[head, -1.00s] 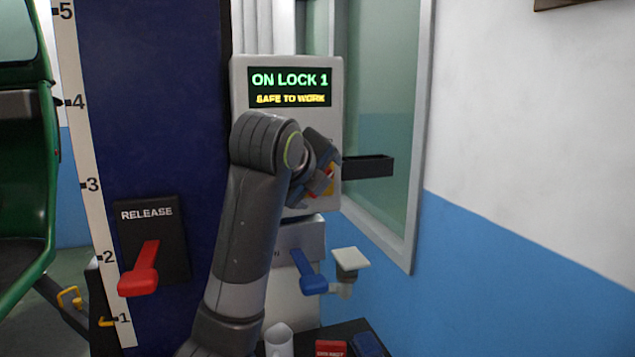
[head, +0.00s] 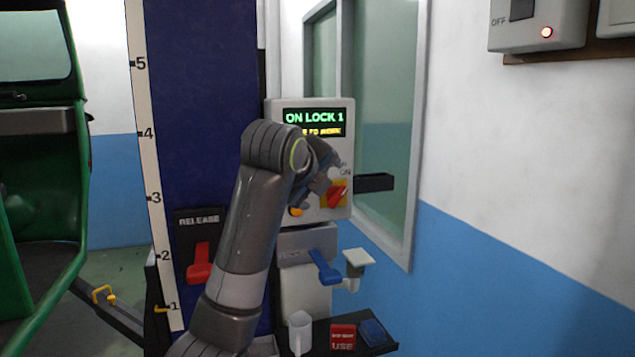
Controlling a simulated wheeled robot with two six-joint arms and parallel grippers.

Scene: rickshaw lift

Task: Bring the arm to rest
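One arm of mine shows, coming up from the lower left, so I take it as my left. Its gripper (head: 322,185) is partly hidden behind its own wrist, in front of the grey control box (head: 312,108). The fingers are just left of a red rotary knob (head: 338,194) on a yellow plate marked ON. No clear contact shows, and I cannot tell whether the fingers are open or shut. The box's display (head: 314,119) reads ON LOCK 1 in green, with a partly covered yellow line below. My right gripper is not in view.
Left of the arm is a red RELEASE lever (head: 200,264) on the blue column (head: 200,90). A green vehicle (head: 40,200) stands far left.

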